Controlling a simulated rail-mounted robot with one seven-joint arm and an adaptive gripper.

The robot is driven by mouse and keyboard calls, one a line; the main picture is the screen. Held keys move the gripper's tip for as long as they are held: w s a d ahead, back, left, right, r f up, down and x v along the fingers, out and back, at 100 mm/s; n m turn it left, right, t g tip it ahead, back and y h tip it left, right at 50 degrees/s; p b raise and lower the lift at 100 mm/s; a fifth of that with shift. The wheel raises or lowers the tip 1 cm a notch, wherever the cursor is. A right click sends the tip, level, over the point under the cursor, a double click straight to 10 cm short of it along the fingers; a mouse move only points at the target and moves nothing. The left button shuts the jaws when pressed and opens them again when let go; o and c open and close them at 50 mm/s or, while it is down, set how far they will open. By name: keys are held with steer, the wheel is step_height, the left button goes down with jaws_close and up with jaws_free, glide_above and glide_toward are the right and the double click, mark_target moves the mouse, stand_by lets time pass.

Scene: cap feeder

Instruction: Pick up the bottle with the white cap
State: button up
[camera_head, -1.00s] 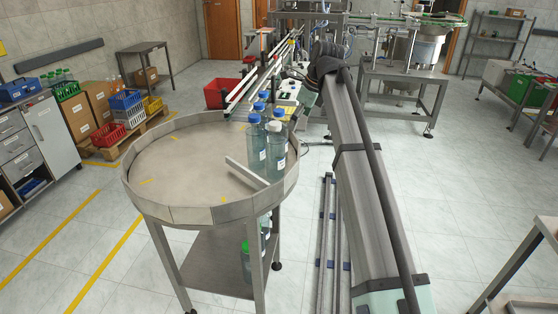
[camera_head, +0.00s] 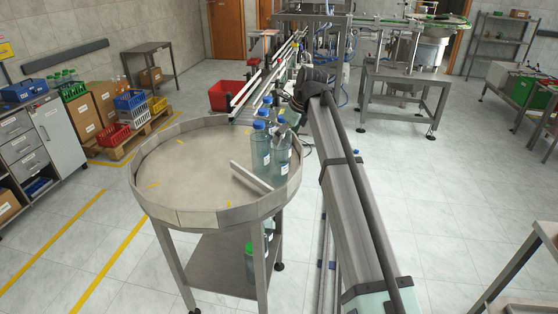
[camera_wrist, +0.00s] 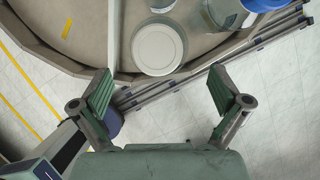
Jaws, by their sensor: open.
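In the wrist view, a round white cap (camera_wrist: 158,48) shows from above, just inside the rim of the round table, and hides most of its bottle. My gripper (camera_wrist: 161,92) is open and empty. Its two green-padded fingers are spread on either side below the cap, with the cap ahead of the gap and not between the fingertips. In the head view I cannot clearly pick out the white cap among the clustered bottles (camera_head: 261,155).
The round table (camera_head: 190,216) has a raised rim and a pale guide bar (camera_head: 250,177) beside the bottles. More bottles (camera_head: 250,268) stand on its lower shelf. A conveyor (camera_head: 265,75) lies behind. The table's left side is clear.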

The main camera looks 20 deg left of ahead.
mark_target(281, 146)
steer(key=shift+p+x, duration=1.25)
steer(key=shift+x, duration=1.7)
steer(key=shift+r, duration=0.1)
steer(key=c, duration=1.8)
jaws_close()
steer(key=shift+r, duration=0.1)
